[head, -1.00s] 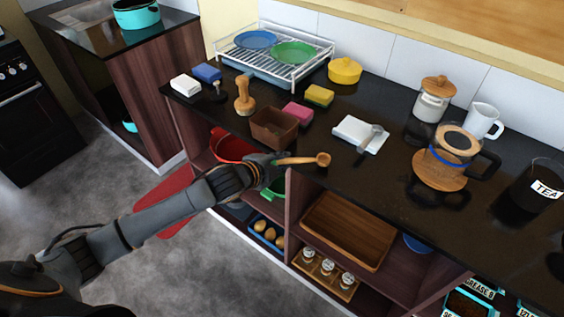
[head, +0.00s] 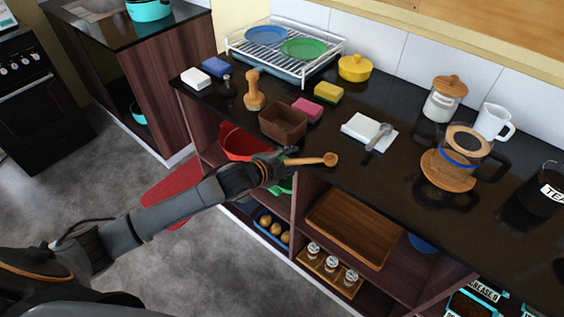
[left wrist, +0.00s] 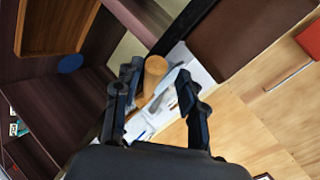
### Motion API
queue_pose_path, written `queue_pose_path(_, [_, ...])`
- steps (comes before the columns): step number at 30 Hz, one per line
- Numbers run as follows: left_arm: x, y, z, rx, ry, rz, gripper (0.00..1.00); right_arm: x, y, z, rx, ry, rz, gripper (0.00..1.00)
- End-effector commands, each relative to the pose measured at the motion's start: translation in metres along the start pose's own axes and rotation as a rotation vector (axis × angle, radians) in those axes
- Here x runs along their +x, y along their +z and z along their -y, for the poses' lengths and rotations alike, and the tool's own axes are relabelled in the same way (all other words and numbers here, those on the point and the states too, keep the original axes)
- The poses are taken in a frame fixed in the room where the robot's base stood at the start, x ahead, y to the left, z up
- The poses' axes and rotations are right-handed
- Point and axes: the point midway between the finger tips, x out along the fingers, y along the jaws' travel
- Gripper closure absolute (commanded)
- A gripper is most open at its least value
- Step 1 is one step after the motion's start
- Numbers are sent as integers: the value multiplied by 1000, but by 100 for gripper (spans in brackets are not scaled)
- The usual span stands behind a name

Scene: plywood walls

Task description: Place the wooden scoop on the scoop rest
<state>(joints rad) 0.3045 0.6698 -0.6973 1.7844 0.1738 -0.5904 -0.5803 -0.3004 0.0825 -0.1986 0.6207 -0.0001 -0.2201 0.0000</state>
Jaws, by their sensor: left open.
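The wooden scoop (head: 318,160) is at the front edge of the dark counter, its round bowl to the right and its handle running to my left gripper (head: 280,161). My left gripper is open, with its fingers at the handle end; contact is unclear. In the left wrist view the open fingers (left wrist: 158,95) stand either side of a tan wooden piece (left wrist: 155,66) that looks like the scoop. A white slab (head: 360,125) bearing a grey spoon-like piece (head: 381,131) lies behind the scoop to the right; it may be the scoop rest. My right gripper is not in view.
A brown box (head: 283,122), a wooden tamper (head: 253,92), sponges (head: 328,91) and a dish rack (head: 285,50) stand at the left. A glass press (head: 458,160) and white mug (head: 494,121) stand right. Open shelves below hold a wooden tray (head: 352,228).

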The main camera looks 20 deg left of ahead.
Motion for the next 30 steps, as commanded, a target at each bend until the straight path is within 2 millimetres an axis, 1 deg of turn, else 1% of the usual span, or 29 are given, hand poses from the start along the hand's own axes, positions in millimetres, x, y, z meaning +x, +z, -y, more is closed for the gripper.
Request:
queue_pose_path(5, [-21,1,-1,2,0,0,59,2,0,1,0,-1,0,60])
queue_pose_path(12, [-68,2,-2,4,1,2,59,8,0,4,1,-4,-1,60])
queue_pose_path(18, [-101,2,-1,3,0,2,59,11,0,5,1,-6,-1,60])
queue_pose_path(21, [-112,1,-1,1,0,2,59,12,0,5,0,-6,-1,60])
queue_pose_path(24, [-117,0,0,1,-1,1,59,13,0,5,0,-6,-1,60])
queue_pose_path(30, [-120,0,0,0,-1,1,59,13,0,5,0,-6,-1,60])
